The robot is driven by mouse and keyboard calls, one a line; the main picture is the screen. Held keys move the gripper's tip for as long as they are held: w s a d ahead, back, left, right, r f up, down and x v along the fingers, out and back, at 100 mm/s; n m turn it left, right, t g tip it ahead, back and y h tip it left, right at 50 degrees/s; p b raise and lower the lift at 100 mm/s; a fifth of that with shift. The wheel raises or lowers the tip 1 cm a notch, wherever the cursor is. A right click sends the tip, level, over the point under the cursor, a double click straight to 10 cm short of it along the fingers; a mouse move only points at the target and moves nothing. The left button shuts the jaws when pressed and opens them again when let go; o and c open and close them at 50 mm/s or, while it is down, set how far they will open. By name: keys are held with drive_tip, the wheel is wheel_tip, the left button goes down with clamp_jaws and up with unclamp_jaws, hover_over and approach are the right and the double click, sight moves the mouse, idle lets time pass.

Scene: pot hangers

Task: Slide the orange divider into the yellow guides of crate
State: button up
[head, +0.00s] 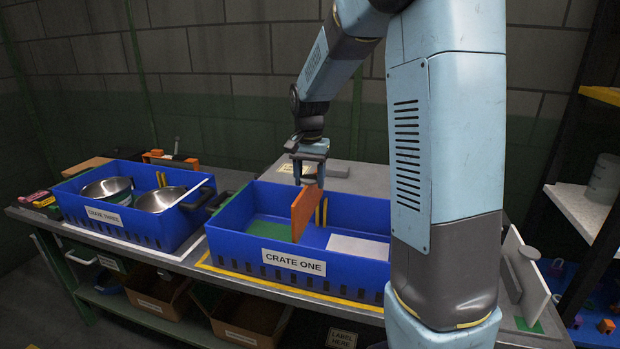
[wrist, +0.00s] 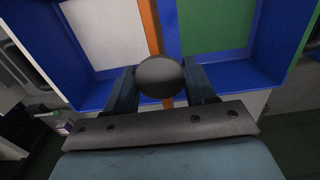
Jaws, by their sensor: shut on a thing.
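The orange divider (head: 305,212) stands upright over the middle of the blue crate labelled CRATE ONE (head: 225,236). My gripper (head: 308,178) is above it, shut on its round grey knob, which shows between the fingers in the wrist view (wrist: 160,76). Two yellow guides (head: 321,212) stand at the crate's far wall, just right of the divider in the head view. The divider's edge shows as an orange strip in the wrist view (wrist: 150,28), beside a blue strip. I cannot tell whether its lower edge touches the floor or guides.
The crate floor has a green panel (head: 268,230) on the left and a white panel (head: 358,247) on the right. Crate three (head: 140,232), holding steel pots (head: 160,199), stands to the left. My arm hides the crate's right end. A shelf rack is at the far right.

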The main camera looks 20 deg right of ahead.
sight(310, 215)
drive_tip(key=shift+f, duration=6.2)
idle(0.7)
drive_tip(key=o, duration=1.4)
drive_tip(key=shift+o, duration=0.2)
